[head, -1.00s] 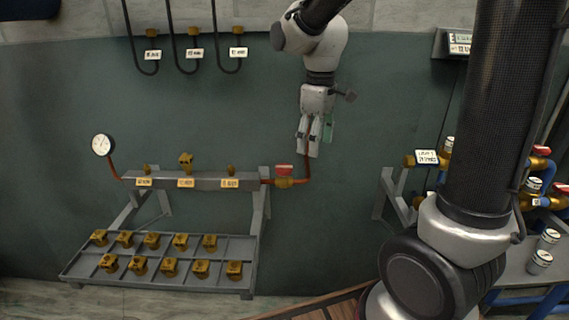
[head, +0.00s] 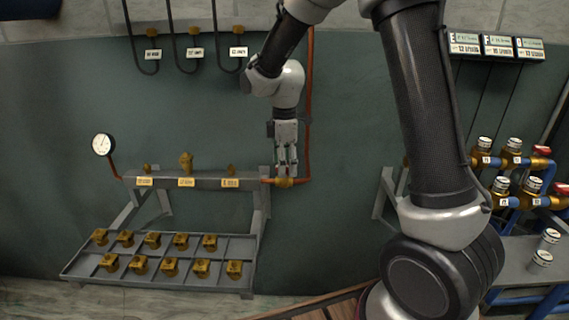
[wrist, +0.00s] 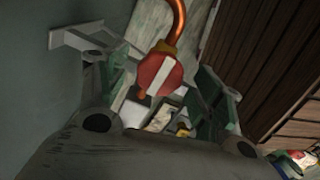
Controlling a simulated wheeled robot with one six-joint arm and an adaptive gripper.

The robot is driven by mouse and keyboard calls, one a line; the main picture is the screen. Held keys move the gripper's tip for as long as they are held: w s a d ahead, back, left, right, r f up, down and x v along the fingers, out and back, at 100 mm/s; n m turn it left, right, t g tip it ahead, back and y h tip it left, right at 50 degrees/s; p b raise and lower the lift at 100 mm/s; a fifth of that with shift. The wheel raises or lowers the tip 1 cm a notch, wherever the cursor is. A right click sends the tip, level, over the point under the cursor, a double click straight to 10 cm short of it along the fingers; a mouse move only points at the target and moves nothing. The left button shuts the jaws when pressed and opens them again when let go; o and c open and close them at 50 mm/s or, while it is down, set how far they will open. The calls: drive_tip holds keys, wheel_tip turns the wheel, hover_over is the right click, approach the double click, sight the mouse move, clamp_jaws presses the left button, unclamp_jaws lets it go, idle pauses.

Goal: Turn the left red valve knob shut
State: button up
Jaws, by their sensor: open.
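The left red valve knob (wrist: 152,76) shows in the wrist view as a round red disc with a pale bar across it, on a copper pipe (wrist: 179,22). In the head view its brass valve body (head: 285,183) sits at the right end of the grey manifold (head: 205,183); the fingers hide the knob there. My gripper (head: 287,168) points down right over this valve. It is open, with one finger on each side of the knob in the wrist view. I cannot tell whether a finger touches it.
A pressure gauge (head: 102,145) stands left of the manifold. A tray (head: 150,270) with several brass fittings lies below. More red knobs (head: 541,150) and blue pipes are at the far right. A copper riser (head: 308,105) runs close right of my gripper.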

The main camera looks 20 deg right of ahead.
drive_tip(key=shift+f, duration=0.15)
drive_tip(key=c, duration=1)
